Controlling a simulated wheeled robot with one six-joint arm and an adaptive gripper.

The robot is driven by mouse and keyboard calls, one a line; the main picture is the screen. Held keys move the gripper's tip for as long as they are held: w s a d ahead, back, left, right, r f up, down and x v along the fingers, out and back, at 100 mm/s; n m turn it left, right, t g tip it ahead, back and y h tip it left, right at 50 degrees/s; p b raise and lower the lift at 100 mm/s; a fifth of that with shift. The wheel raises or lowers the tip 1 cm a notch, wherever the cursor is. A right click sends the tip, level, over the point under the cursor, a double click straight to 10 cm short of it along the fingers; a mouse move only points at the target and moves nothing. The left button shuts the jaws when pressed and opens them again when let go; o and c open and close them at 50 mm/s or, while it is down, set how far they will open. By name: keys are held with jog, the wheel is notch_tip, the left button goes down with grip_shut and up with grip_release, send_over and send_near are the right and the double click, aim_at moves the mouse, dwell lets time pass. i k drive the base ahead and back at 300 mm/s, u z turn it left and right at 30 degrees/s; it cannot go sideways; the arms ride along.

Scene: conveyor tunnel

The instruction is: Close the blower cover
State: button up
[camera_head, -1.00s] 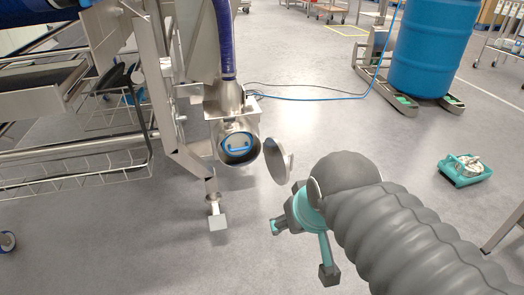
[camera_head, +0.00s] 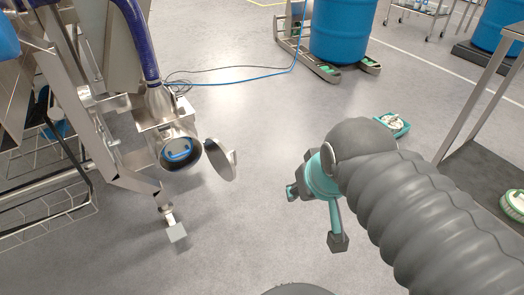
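The blower (camera_head: 164,133) is a metal housing at the left, with a round opening that shows a blue handle-shaped part (camera_head: 178,149) inside. Its cover (camera_head: 219,159) is a round metal disc standing open at the right side of the opening. My gripper (camera_head: 312,216) is right of the cover and apart from it. Its two teal and grey fingers are spread wide, with nothing between them. Part of the gripper is hidden behind the grey sleeve of my arm.
A metal frame with a wire basket (camera_head: 45,215) stands at the left. A blue barrel (camera_head: 338,30) stands at the back. A metal table or cart (camera_head: 485,110) is at the right edge. A blue hose crosses the floor behind the blower. The floor between cover and gripper is clear.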

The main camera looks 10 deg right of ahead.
aim_at(221, 159)
jog(key=z, duration=0.9)
jog(key=i, duration=2.3)
jog(key=u, duration=3.05)
